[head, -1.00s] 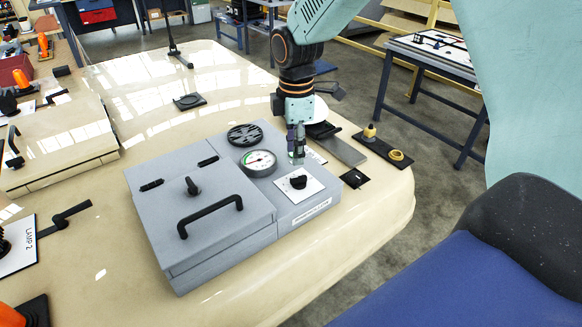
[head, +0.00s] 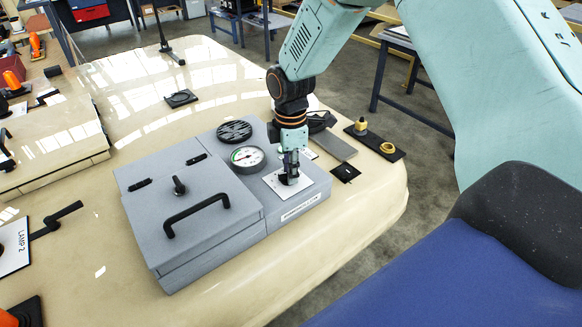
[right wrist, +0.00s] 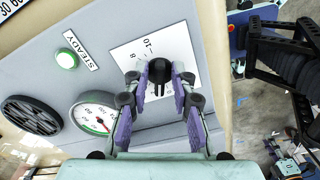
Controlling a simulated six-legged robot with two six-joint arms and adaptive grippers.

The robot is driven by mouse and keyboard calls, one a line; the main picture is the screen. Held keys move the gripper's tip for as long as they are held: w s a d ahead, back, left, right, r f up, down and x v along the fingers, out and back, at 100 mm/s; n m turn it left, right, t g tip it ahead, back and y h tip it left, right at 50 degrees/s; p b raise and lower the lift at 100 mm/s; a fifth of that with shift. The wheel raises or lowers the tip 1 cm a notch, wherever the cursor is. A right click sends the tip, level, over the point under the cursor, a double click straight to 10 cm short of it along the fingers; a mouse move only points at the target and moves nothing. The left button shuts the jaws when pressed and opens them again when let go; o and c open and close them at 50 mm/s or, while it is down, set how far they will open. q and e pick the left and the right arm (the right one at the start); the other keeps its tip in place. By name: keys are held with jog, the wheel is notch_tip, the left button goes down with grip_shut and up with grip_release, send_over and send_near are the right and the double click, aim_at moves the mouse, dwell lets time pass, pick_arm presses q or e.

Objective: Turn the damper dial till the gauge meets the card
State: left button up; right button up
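The damper dial, a black knob (right wrist: 159,72) on a white numbered plate (right wrist: 136,50), is on the right part of a grey box (head: 195,205). My right gripper (head: 290,180) is down over the dial. In the right wrist view its purple-padded fingers (right wrist: 160,85) stand on either side of the knob, very close to it. I cannot tell whether they press on it. The round white gauge (head: 247,157) is beside the dial; it also shows in the right wrist view (right wrist: 95,117), with green and red markings. I cannot make out the card clearly. My left gripper is not in view.
A green lamp labelled STEADY (right wrist: 66,59) and a black round vent (head: 234,131) are near the gauge. The box lid has a black handle (head: 196,216). A black tray with brass parts (head: 375,141) lies to the right. The cream surface in front is clear.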

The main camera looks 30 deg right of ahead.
jog(key=shift+w+a+r, duration=0.1)
jog(key=shift+w+a, duration=0.15)
jog(key=shift+a, duration=0.45)
jog(key=shift+c, duration=1.4)
grip_shut()
jog(key=shift+s+d, duration=0.25)
jog(key=shift+d, duration=0.2)
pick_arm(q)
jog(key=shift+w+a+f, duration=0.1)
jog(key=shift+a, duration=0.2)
pick_arm(e)
jog(key=shift+a, duration=0.1)
